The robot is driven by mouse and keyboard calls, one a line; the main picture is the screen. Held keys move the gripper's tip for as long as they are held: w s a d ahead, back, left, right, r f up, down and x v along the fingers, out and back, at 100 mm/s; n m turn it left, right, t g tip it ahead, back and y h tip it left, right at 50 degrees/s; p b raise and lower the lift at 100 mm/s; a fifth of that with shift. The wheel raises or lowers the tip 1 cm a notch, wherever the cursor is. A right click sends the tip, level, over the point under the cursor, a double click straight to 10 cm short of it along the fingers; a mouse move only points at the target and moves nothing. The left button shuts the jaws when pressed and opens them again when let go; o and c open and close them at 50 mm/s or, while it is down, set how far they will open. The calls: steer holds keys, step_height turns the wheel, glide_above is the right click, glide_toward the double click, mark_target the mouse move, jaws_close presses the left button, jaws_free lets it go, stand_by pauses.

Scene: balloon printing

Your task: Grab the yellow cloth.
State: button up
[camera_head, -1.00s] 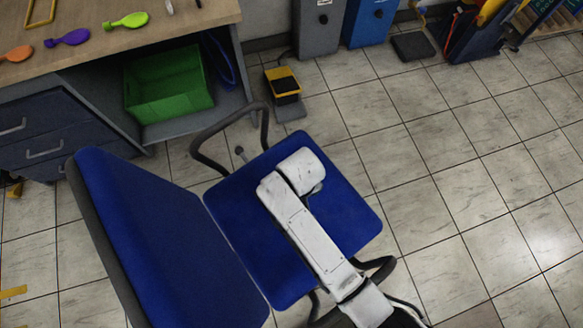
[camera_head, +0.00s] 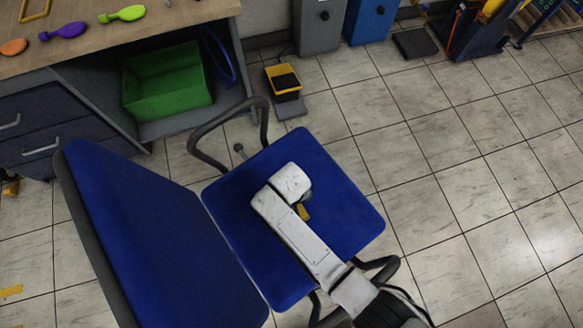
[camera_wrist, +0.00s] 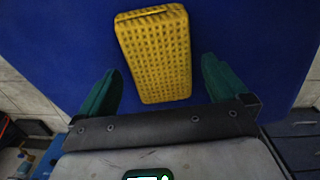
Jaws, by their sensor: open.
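The yellow cloth (camera_wrist: 156,52) is a flat, textured block shape lying on the blue chair seat (camera_head: 330,180). In the wrist view it sits ahead of and partly between the green fingers of my gripper (camera_wrist: 160,64). The fingers are spread wide, with a gap on each side of the cloth, and hold nothing. In the head view only a small yellow corner of the cloth (camera_head: 304,212) shows beside my white arm; the arm hides the rest. My gripper is hidden under the arm in that view. How high the fingers are above the seat is unclear.
The blue chair backrest (camera_head: 150,240) stands to the left, and a curved armrest (camera_head: 215,128) rises behind the seat. The tiled floor at right is largely clear.

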steer(key=shift+f, duration=0.45)
steer(key=c, duration=1.1)
